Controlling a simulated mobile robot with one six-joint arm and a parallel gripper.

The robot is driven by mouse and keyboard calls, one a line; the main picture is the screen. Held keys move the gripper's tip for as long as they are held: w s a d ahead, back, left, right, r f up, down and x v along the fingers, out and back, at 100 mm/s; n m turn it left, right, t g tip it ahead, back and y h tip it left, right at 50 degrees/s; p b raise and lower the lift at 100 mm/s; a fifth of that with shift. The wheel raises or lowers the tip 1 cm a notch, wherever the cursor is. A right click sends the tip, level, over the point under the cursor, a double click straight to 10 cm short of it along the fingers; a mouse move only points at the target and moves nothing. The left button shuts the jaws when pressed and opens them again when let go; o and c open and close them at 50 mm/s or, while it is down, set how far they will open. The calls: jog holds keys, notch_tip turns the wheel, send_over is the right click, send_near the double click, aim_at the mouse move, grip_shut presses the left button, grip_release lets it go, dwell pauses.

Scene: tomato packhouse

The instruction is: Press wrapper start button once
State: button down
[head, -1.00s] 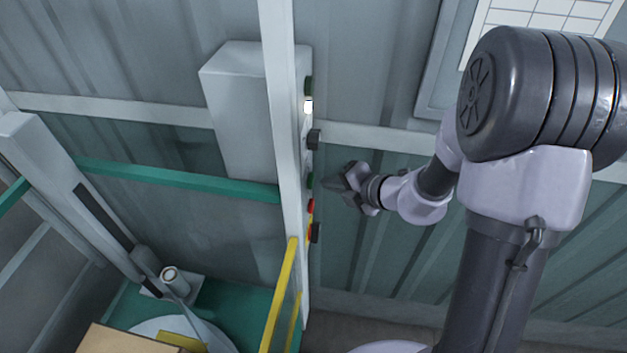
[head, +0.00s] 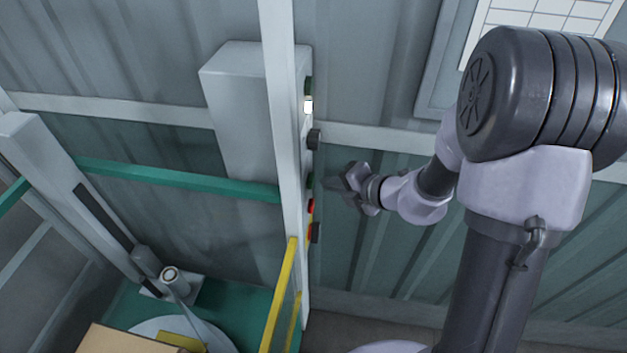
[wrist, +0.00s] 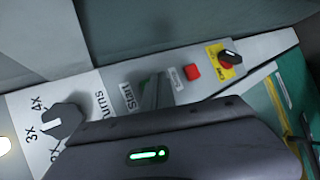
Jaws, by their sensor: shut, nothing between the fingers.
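The wrapper's control panel (head: 292,120) is a narrow, pale upright post seen nearly edge-on in the head view. The green start button (head: 309,181) sits on its right face, above a red button (head: 311,204). In the wrist view, a "Start" label (wrist: 127,96) shows beside my finger tips (wrist: 157,92), which largely hide the green button. My gripper (head: 328,183) is shut and empty, pointing left at the panel at about the green button's height. In the head view a small gap seems to separate the tips from the button; contact is hard to judge.
A turn knob (wrist: 62,121) with "3X" and "4X" marks lies on one side of the start button. A black and red switch on a yellow plate (wrist: 222,60) lies beyond the red button. A yellow rail (head: 278,300) and a carton (head: 125,340) stand lower left.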

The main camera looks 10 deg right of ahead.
jog(key=shift+a, duration=0.1)
dwell(0.4)
jog(key=shift+w+a, duration=0.15)
jog(key=shift+a, duration=0.2)
